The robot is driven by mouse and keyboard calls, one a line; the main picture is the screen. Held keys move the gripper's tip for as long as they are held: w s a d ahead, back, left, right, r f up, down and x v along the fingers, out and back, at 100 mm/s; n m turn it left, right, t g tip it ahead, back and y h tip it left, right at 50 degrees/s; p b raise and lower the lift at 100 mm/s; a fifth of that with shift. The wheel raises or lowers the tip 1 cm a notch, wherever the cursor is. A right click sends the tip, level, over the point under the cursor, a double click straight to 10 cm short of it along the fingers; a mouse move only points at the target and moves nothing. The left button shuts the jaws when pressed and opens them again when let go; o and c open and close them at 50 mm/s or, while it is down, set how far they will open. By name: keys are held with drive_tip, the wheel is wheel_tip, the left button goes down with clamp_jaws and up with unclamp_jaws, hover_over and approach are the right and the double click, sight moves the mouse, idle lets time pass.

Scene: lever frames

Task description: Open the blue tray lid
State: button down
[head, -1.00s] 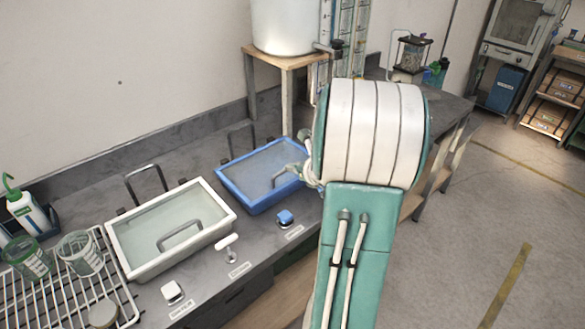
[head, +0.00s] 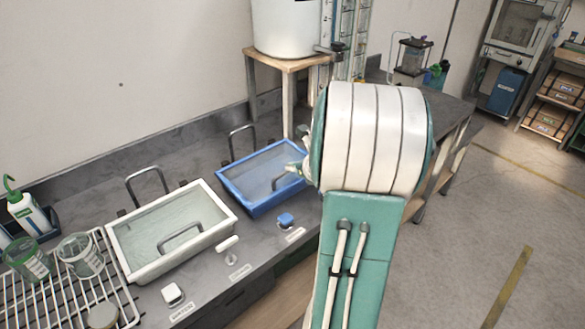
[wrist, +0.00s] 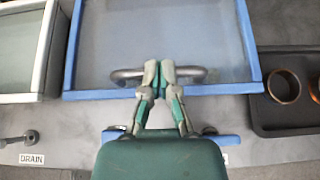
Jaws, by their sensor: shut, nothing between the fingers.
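The blue tray (head: 232,193) stands on the grey bench, its lid (head: 255,172) a clear pane lying flat and closed. In the wrist view the blue rim (wrist: 92,94) and the pane (wrist: 200,35) fill the upper middle. A dark grey bar handle (wrist: 193,73) lies along the lid's near edge. My gripper (wrist: 159,68) is shut and empty, its fingertips together in front of the handle's middle. Whether they touch it cannot be told. In the head view my arm hides most of the gripper; a bit of it (head: 302,165) shows at the tray's right.
A white-rimmed tray (head: 127,262) with its own lid and handle stands left of the blue tray. A blue knob (head: 285,220) and a white knob (head: 228,244) sit on the bench front. A black tray (wrist: 268,120) with copper-coloured rings lies at right. A wire rack (head: 60,300) holds beakers.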

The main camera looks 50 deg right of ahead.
drive_tip(key=shift+w+r+g, duration=0.2)
drive_tip(key=shift+r+g, duration=0.1)
drive_tip(key=shift+r, duration=0.15)
idle(1.4)
